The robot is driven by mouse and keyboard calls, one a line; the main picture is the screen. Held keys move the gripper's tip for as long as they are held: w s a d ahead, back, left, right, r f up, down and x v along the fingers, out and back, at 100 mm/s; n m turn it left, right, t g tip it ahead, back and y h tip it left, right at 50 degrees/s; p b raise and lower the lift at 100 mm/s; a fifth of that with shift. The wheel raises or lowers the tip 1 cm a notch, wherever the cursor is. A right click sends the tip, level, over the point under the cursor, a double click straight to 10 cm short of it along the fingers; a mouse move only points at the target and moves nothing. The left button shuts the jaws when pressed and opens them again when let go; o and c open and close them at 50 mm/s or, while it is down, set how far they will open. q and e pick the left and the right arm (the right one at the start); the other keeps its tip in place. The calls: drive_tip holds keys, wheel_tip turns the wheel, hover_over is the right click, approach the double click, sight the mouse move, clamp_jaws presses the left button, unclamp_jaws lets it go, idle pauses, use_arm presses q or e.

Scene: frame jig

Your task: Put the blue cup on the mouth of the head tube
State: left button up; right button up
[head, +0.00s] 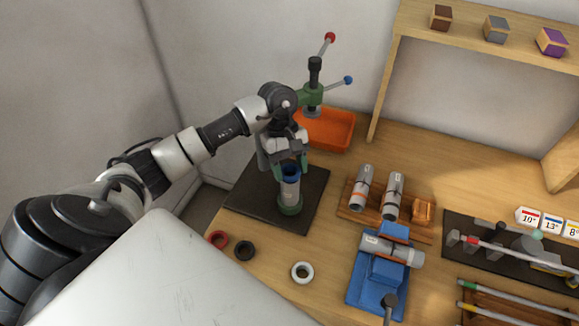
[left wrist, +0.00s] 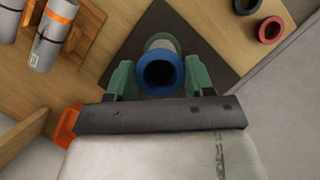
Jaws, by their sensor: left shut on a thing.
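The head tube (head: 289,190) is a grey tube standing upright in a green holder (head: 289,209) on a dark mat (head: 247,190). The blue cup (head: 290,171) is a ring-shaped piece at the tube's upper end; it also shows in the left wrist view (left wrist: 160,88), lined up with the tube (left wrist: 160,45) behind it. My left gripper (head: 290,165) points down and is shut on the cup, with a green finger on each side (left wrist: 161,80). I cannot tell whether the cup is fully seated on the mouth. My right gripper is not in view.
A press with red and blue lever knobs (head: 313,92) and an orange bin (head: 333,128) stand behind. A wooden rack with two tubes (head: 363,188) and a blue clamp holding a tube (head: 386,270) are to the right. Red, black and white rings (head: 302,272) lie in front.

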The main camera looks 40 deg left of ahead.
use_arm(q)
drive_tip(key=shift+f, duration=0.25)
drive_tip(key=o, duration=1.1)
drive_tip(key=shift+c, duration=0.2)
drive_tip(key=shift+w+a+r+b, duration=0.15)
drive_tip(key=shift+r+b, duration=0.25)
drive_tip(key=shift+b, duration=0.15)
drive_tip(key=b+v, duration=0.3)
drive_tip(key=v, duration=0.7)
